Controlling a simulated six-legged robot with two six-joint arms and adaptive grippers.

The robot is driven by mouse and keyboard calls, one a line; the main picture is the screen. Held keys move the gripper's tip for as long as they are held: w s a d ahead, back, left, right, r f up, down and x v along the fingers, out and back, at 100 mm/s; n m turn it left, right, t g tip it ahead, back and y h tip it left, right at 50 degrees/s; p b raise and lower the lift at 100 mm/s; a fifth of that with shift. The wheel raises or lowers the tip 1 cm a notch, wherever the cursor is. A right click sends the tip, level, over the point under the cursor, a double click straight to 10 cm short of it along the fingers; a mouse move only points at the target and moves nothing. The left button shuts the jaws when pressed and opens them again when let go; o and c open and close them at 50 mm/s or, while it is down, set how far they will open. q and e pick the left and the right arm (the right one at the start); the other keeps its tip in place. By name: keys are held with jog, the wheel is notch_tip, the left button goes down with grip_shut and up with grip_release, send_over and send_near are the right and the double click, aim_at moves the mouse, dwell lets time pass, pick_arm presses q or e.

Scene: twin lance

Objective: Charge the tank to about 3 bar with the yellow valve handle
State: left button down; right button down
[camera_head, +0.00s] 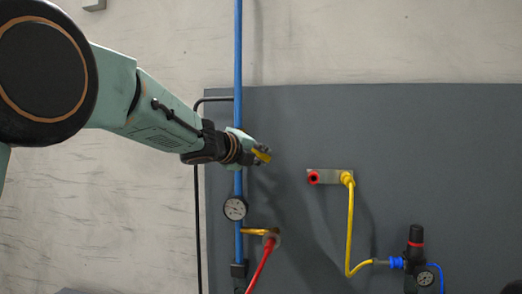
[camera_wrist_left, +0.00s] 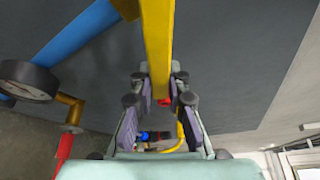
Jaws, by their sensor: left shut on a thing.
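The yellow valve handle (camera_head: 262,156) is a flat bar on the vertical blue pipe (camera_head: 238,50). It runs down the middle of the left wrist view (camera_wrist_left: 158,40). My left gripper (camera_head: 257,150) is shut on the handle, whose bar passes between the two fingers (camera_wrist_left: 160,90). A round white gauge (camera_head: 235,208) sits on the pipe below the handle; its needle is too small to read surely. The gauge also shows at the left of the wrist view (camera_wrist_left: 27,82). No tank can be made out. My right gripper is in neither view.
A brass outlet (camera_head: 258,231) with a red hose (camera_head: 262,264) branches off below the gauge. To the right are a red port (camera_head: 313,177), a yellow hose (camera_head: 350,225) and a black regulator (camera_head: 415,245). The grey panel (camera_head: 430,140) is otherwise bare.

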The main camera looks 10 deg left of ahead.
pick_arm(q)
jog(key=shift+r, duration=0.1)
jog(key=c, duration=1.3)
grip_release()
jog(key=shift+s, duration=0.15)
jog(key=v, duration=1.1)
jog(key=shift+s+a, duration=0.2)
jog(key=shift+s, duration=0.15)
